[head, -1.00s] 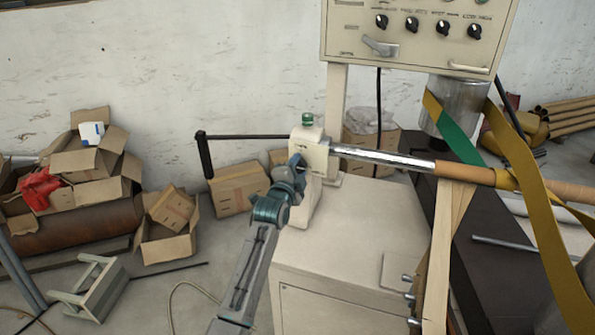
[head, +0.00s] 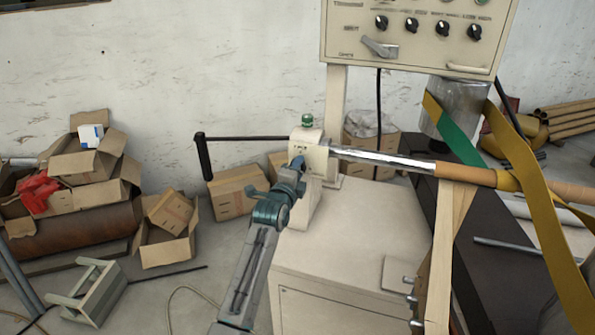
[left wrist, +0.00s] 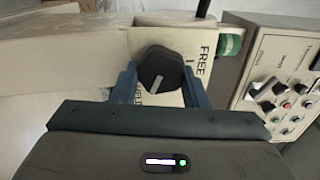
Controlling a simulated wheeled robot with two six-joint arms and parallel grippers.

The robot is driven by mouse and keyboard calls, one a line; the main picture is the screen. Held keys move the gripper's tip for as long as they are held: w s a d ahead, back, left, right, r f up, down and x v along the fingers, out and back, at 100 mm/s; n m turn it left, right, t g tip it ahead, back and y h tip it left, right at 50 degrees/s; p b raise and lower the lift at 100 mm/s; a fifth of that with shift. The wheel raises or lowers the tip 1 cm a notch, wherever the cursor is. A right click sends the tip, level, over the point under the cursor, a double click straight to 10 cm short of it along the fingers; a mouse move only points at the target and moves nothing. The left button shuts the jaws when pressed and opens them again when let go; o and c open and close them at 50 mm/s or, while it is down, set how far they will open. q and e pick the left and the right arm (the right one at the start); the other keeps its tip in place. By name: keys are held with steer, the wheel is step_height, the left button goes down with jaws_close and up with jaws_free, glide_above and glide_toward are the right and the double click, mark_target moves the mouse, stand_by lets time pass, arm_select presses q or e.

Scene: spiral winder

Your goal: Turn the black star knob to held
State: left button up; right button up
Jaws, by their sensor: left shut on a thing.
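The black star knob (left wrist: 160,66) sits on the cream face of the winder's bearing housing (head: 305,190). In the left wrist view it lies between my left fingers, which are shut on it from both sides. A pale mark shows on its lower part. The word FREE (left wrist: 204,62) stands to its right; other lettering below is partly covered. In the head view my left gripper (head: 298,164) reaches the housing from the front left and hides the knob. My right gripper is in neither view.
A green button (head: 307,120) tops the housing. A crank handle (head: 204,157) sticks out left; a steel shaft (head: 380,158) runs right. The control panel (head: 410,50) stands above. Cardboard boxes (head: 237,191) lie on the floor behind.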

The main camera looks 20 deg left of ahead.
arm_select(q)
steer(key=o, duration=1)
steer(key=shift+c, duration=0.2)
steer(key=s+b, duration=0.2)
steer(key=s, duration=0.8)
steer(key=shift+s+a+b, duration=0.15)
steer(key=shift+s+b, duration=0.25)
